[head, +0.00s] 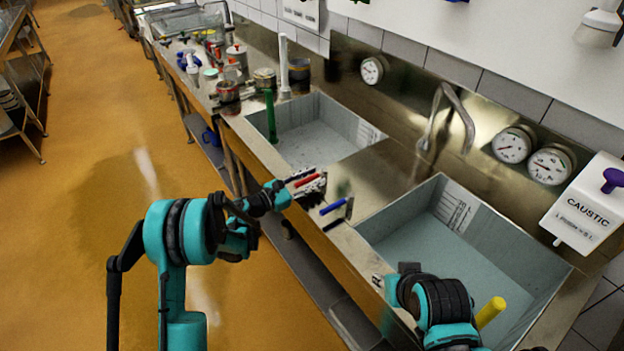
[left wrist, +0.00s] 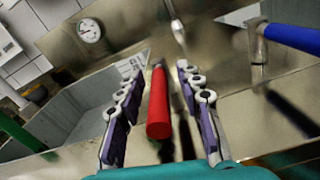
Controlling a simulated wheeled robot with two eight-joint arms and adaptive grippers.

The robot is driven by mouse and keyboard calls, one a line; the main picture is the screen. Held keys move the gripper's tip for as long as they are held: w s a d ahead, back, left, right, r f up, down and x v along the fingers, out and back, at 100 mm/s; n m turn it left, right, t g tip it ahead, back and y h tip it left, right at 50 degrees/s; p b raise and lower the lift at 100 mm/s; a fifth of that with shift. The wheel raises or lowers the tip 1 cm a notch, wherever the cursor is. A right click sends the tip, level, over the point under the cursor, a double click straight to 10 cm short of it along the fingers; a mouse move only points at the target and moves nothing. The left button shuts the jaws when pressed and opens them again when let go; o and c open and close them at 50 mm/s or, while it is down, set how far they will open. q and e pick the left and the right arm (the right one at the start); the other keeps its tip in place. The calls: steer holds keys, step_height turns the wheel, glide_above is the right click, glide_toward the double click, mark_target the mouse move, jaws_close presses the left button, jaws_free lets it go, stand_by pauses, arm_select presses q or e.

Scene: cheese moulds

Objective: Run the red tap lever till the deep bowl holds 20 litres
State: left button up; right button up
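The red tap lever (head: 306,181) sits at the front edge of the steel counter. In the left wrist view the red lever (left wrist: 158,102) lies between the two fingers of my left gripper (left wrist: 160,110), with gaps on both sides. My left gripper (head: 303,186) is open around it. The blue lever (head: 333,206) is just to the right. The right bowl (head: 500,232) has a bluish-grey surface inside and a marked scale on its back wall. The left bowl (head: 352,122) also has a scale. My right gripper (head: 379,282) is mostly hidden beside the right bowl.
A curved spout (head: 447,100) stands between the bowls. Dial gauges (head: 512,145) are on the splashback. A green pipe (head: 271,117) stands at the left bowl, a yellow one (head: 490,312) at the right. A caustic dispenser (head: 585,212) hangs at the right. Jars crowd the far counter.

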arm_select(q)
jaws_close()
steer(key=m+g, duration=0.1)
steer(key=w+m+g+h, duration=0.1)
steer(key=g, duration=0.1)
steer(key=shift+a+f+h+b, duration=0.1)
steer(key=shift+a+h+b, duration=0.2)
steer(key=shift+b, duration=0.1)
steer(key=shift+w+a+m+g+h, duration=0.1)
steer(key=shift+w+m+g+h, duration=0.15)
steer(key=shift+m+g, duration=0.5)
steer(key=shift+w+m+g+h, duration=0.1)
steer(key=shift+m+g+h, duration=0.25)
steer(key=shift+g, duration=0.7)
jaws_free()
steer(key=s+a, duration=0.2)
steer(key=a, duration=0.9)
steer(key=shift+s+a, duration=0.2)
steer(key=shift+a, duration=0.15)
